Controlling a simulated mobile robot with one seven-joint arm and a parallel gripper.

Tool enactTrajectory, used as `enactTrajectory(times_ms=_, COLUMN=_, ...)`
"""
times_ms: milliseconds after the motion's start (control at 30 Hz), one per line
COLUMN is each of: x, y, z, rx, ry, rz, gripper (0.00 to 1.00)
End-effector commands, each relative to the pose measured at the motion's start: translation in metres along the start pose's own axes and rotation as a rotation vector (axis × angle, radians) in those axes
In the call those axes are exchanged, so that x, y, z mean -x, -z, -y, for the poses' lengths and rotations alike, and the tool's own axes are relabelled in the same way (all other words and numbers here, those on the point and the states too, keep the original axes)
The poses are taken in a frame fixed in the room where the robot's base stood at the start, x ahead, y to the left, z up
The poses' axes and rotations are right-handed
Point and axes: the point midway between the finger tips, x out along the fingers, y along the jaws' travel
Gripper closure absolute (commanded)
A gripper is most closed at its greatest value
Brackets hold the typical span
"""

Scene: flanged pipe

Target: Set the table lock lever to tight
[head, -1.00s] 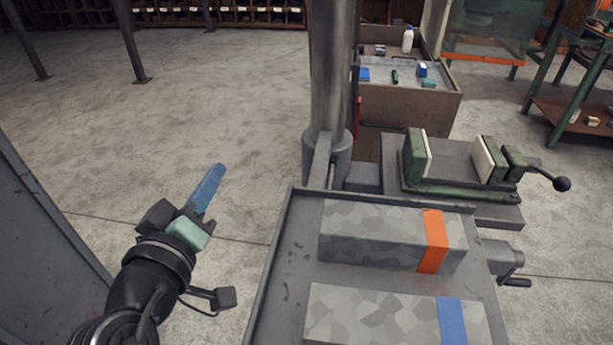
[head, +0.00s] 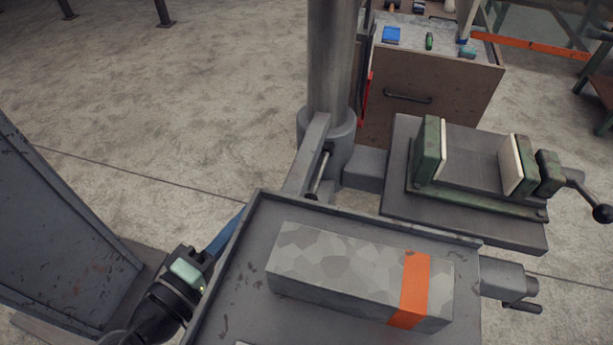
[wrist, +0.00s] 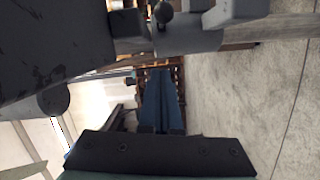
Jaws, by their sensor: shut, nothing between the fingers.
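My gripper (head: 228,232) shows in the head view at the left edge of the grey machine table, its blue fingers partly hidden behind the table rim. In the wrist view the blue fingers (wrist: 160,85) are together and hold nothing. A thin metal rod (head: 320,175), which may be the table lock lever, sits by the collar at the foot of the column (head: 330,70). It is beyond my fingertips and apart from them. I cannot tell whether it is tight or loose. In the wrist view, grey machine parts (wrist: 185,40) lie above the fingers; the lever is not clear there.
The machine table (head: 235,265) carries a grey patterned block (head: 340,265) with an orange band. A green vise (head: 475,195) with a ball-ended handle stands at right. A crank (head: 520,306) sticks out below it. A grey cabinet (head: 60,220) is at left. Open floor lies behind.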

Motion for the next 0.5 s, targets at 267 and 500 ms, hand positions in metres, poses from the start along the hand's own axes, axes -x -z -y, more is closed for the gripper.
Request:
enactTrajectory(times_ms=267, x=-0.006, y=0.000, z=0.000, rx=-0.001, ry=-0.001, rz=0.002, gripper=1.00)
enactTrajectory(times_ms=500, x=-0.046, y=-0.001, z=-0.001, rx=-0.002, ry=-0.002, rz=0.005, gripper=1.00)
